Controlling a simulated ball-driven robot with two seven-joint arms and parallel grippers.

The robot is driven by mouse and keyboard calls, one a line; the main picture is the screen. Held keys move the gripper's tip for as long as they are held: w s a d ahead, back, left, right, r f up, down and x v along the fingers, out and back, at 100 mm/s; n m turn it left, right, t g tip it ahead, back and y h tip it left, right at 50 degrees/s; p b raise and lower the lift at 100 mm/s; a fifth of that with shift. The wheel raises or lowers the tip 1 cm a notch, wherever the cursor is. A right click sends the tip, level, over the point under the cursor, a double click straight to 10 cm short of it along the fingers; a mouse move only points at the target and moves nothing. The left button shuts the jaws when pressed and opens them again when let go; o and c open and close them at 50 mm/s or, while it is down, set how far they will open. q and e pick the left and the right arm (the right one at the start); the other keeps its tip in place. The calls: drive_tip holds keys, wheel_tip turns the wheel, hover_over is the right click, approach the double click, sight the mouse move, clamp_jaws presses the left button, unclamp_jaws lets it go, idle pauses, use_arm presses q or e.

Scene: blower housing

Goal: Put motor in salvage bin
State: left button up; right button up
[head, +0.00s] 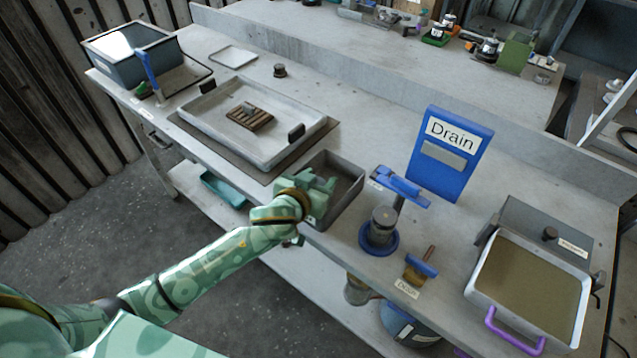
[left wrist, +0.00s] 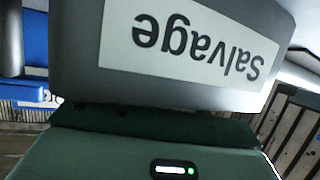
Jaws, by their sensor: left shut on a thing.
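The grey salvage bin (head: 352,164) stands near the table's front edge, open at the top. Its "Salvage" label looms close and upside down on the bin wall in the left wrist view (left wrist: 190,45). My left gripper (head: 320,184) is at the bin's near left rim, its fingers over the opening. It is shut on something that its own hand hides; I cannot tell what. I cannot identify the motor with certainty. A dark grey cylinder (head: 383,222) stands upright in a blue round holder right of the bin. My right gripper is not in view.
A large shallow tray (head: 205,122) with a brown slatted block lies left of the bin. A blue "Drain" panel (head: 450,155) stands behind the blue clamp (head: 402,187). A liquid-filled basin (head: 525,285) with a purple handle is at the right. Bare table lies behind the bin.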

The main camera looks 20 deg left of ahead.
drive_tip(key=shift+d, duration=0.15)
use_arm(q)
drive_tip(key=shift+f, duration=0.1)
drive_tip(key=o, duration=1.3)
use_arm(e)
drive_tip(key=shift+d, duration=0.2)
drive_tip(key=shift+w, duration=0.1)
use_arm(q)
drive_tip(key=shift+s+r, duration=0.2)
drive_tip(key=shift+s, duration=0.05)
drive_tip(key=p+v, duration=0.2)
drive_tip(key=v, duration=0.9)
drive_tip(key=shift+s+p, duration=0.25)
drive_tip(key=shift+p, duration=0.15)
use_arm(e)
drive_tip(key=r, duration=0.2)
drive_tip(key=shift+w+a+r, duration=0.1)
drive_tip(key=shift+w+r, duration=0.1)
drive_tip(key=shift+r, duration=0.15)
